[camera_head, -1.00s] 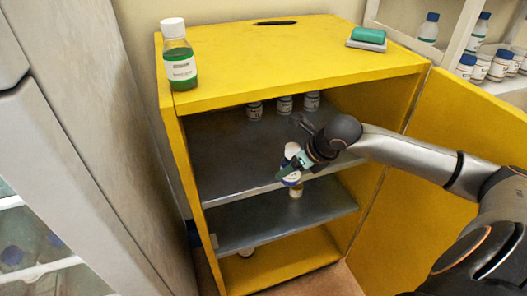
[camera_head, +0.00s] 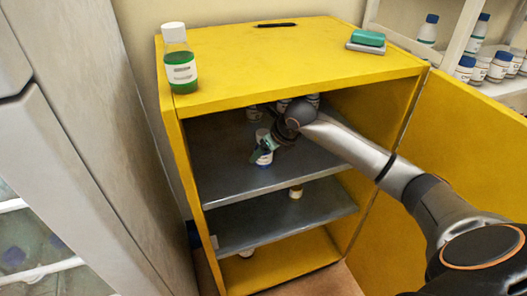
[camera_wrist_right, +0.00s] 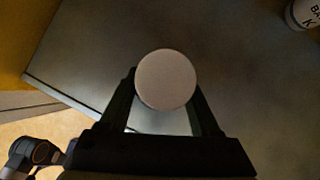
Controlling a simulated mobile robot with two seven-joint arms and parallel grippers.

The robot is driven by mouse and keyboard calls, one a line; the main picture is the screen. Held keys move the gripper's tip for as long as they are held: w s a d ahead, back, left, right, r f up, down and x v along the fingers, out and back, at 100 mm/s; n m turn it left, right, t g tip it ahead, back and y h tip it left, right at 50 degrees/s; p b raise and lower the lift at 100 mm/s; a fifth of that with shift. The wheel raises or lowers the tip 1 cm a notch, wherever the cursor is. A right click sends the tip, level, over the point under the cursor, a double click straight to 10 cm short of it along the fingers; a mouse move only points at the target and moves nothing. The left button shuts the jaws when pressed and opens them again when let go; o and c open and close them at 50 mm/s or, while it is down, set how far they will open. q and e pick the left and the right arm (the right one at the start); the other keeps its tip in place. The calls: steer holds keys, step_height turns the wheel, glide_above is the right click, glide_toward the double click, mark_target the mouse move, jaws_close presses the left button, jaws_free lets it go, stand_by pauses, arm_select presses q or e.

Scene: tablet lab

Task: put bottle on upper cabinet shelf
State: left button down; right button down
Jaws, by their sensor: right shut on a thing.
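My right gripper (camera_head: 268,146) is inside the yellow cabinet (camera_head: 300,70), over the upper shelf (camera_head: 225,165). It is shut on a small white bottle (camera_head: 263,150) with a blue band low on it. The bottle looks upright over the front half of the shelf; whether its base touches the shelf I cannot tell. In the right wrist view the bottle's round white top (camera_wrist_right: 166,80) is between the two fingers. My left gripper is not in view.
Several white bottles (camera_head: 254,113) stand at the back of the upper shelf, partly hidden by my arm. A small bottle (camera_head: 296,192) is on the lower shelf. The cabinet door (camera_head: 460,150) is open at right. A green bottle (camera_head: 180,68) stands on top.

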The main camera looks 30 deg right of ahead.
steer(key=shift+f, duration=0.1)
steer(key=shift+c, duration=0.5)
jaws_free()
steer(key=shift+s+r, duration=0.15)
steer(key=shift+r, duration=0.25)
steer(key=s+d+b, duration=0.1)
steer(key=s+d, duration=0.1)
steer(key=s, duration=1)
steer(key=shift+r, duration=0.25)
